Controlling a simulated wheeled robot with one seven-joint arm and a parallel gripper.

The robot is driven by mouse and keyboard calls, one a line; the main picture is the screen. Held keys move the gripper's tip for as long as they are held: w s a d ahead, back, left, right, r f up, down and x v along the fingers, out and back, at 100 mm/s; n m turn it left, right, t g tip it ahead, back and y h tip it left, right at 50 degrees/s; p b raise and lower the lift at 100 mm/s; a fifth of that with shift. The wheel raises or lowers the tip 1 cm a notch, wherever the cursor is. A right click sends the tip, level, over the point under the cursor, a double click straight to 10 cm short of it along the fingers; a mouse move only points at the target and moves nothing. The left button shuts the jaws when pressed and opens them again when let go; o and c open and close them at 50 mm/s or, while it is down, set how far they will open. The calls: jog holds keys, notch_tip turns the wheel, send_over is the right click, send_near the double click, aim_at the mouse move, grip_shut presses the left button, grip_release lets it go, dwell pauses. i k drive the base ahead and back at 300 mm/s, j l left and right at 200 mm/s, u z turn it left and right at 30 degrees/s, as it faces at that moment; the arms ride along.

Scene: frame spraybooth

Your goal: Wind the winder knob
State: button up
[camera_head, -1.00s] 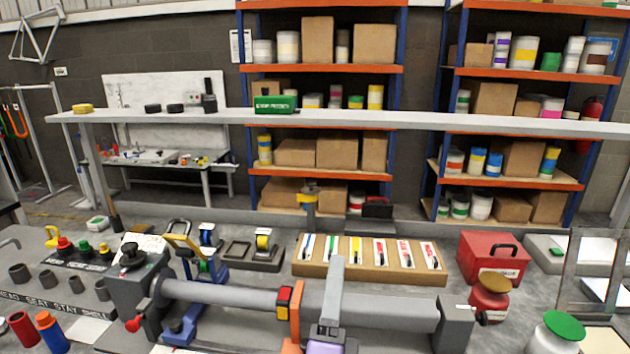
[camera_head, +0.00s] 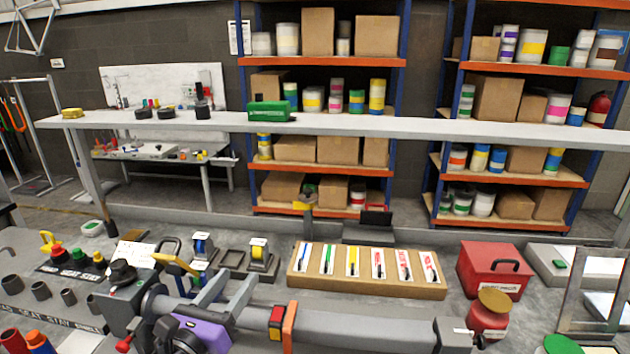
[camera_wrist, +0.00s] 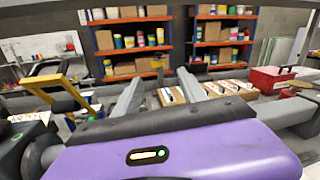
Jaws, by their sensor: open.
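A grey housing (camera_head: 118,312) stands at the left of the bench with a dark knob (camera_head: 123,272) on top, which I take for the winder knob. A small red ball knob (camera_head: 124,343) sits low on its front. My gripper (camera_head: 240,278), with a purple body and two grey fingers, is open and empty, to the right of the dark knob and apart from it. In the wrist view my gripper's fingers (camera_wrist: 158,76) point forward across the bench, spread with nothing between them. I cannot make out the dark knob in the wrist view.
A thick grey tube (camera_head: 370,325) with an orange collar (camera_head: 289,325) runs right from the housing. A yellow and blue stand (camera_head: 175,265) is close to my gripper.

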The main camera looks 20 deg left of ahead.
aim_at(308, 196)
jog(key=i+j, duration=0.1)
jog(key=i, duration=1.2)
